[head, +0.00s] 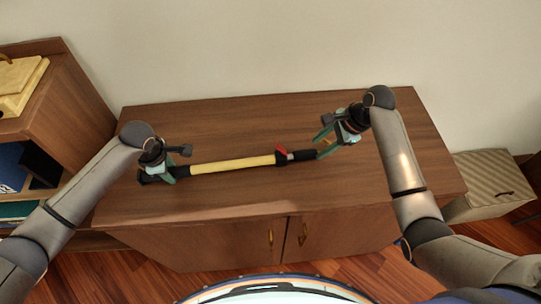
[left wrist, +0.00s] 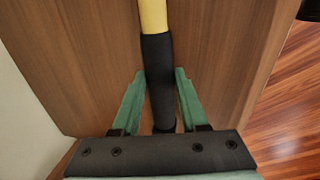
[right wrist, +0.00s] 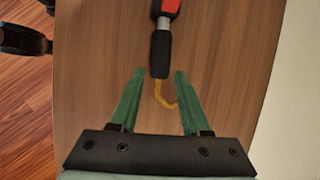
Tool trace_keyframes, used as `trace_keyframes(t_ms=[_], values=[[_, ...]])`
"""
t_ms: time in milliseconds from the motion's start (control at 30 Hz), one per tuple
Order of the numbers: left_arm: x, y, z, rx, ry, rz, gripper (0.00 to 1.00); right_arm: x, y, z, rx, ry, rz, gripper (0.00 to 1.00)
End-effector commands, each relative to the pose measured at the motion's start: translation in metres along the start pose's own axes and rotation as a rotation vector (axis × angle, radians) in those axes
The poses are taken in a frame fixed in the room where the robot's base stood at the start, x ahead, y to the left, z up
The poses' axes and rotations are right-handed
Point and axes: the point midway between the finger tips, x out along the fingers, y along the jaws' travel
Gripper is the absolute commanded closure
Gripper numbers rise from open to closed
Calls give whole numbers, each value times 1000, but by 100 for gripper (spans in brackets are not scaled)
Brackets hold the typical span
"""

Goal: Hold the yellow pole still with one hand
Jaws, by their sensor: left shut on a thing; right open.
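The yellow pole (head: 232,165) lies across the brown cabinet top, with black grips at both ends and a red part (head: 281,151) toward its right end. My left gripper (head: 168,173) is shut on the black grip at the pole's left end; this grip (left wrist: 158,65) runs between the green fingers in the left wrist view. My right gripper (head: 323,144) is open near the pole's right end. In the right wrist view the black right end (right wrist: 161,55) is just ahead of the fingertips, and a thin yellow loop (right wrist: 164,98) hangs from it between the fingers.
The cabinet top (head: 230,125) is otherwise clear, with a wall behind it. A wooden shelf (head: 62,95) with a yellow box (head: 20,80) and books stands at the left. A striped box (head: 482,185) stands on the floor at the right.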

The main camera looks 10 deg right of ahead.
Motion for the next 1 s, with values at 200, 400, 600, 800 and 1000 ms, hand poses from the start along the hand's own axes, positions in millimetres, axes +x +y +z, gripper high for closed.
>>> trace_keyframes(t_ms=[200,400,600,800,1000], values=[[0,0,1,1,-2,1,100,28,0,0,0,-1,2,53],[0,0,1,1,-2,1,100,41,0,1,-1,-1,1,53],[0,0,1,1,-2,1,100,44,0,0,-2,0,0,53],[0,0,1,1,-2,1,100,44,0,0,-2,0,0,60],[0,0,1,1,-3,1,100,44,0,0,-2,0,0,82]])
